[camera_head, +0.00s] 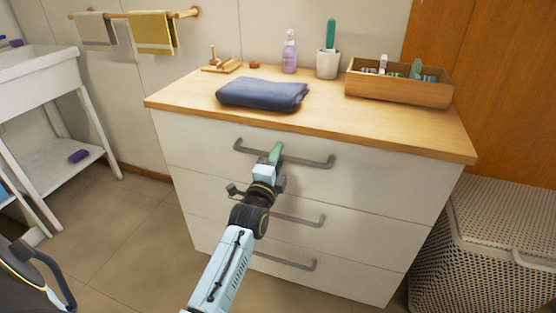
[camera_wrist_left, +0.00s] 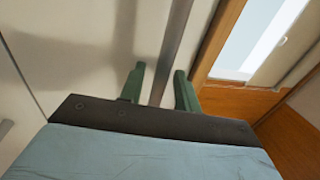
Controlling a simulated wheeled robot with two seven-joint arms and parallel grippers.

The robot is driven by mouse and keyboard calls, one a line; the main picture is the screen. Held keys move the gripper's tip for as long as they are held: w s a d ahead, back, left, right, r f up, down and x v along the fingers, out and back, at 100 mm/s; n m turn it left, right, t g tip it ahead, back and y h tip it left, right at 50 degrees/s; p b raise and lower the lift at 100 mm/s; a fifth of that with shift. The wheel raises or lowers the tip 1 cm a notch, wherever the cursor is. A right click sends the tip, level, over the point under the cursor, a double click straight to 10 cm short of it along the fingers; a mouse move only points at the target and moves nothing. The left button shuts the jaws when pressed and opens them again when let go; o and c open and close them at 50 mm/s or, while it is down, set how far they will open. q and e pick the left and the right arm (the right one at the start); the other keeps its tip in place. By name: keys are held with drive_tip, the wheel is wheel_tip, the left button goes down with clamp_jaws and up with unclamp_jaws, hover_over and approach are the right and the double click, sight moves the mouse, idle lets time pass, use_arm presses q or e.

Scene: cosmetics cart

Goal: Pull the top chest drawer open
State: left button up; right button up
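The white chest (camera_head: 380,205) has a wooden top, and its top drawer (camera_head: 370,178) looks shut, its front flush with the drawers below. A grey bar handle (camera_head: 310,162) runs across the top drawer. My left gripper (camera_head: 275,153) is at the middle of this handle. In the left wrist view, its two green fingers (camera_wrist_left: 160,85) stand apart, one on each side of the handle bar (camera_wrist_left: 172,50). The bar lies nearer the right finger, with a gap at the left finger. My right gripper is not in view.
On the chest top are a folded blue towel (camera_head: 262,94), a purple bottle (camera_head: 289,53), a white cup (camera_head: 327,64) and a wooden box (camera_head: 398,88). A wicker basket (camera_head: 490,250) stands at the right. The floor (camera_head: 125,235) left of the chest is clear.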

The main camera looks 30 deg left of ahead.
use_arm(q)
drive_tip(key=shift+w, duration=0.15)
clamp_jaws()
idle(0.4)
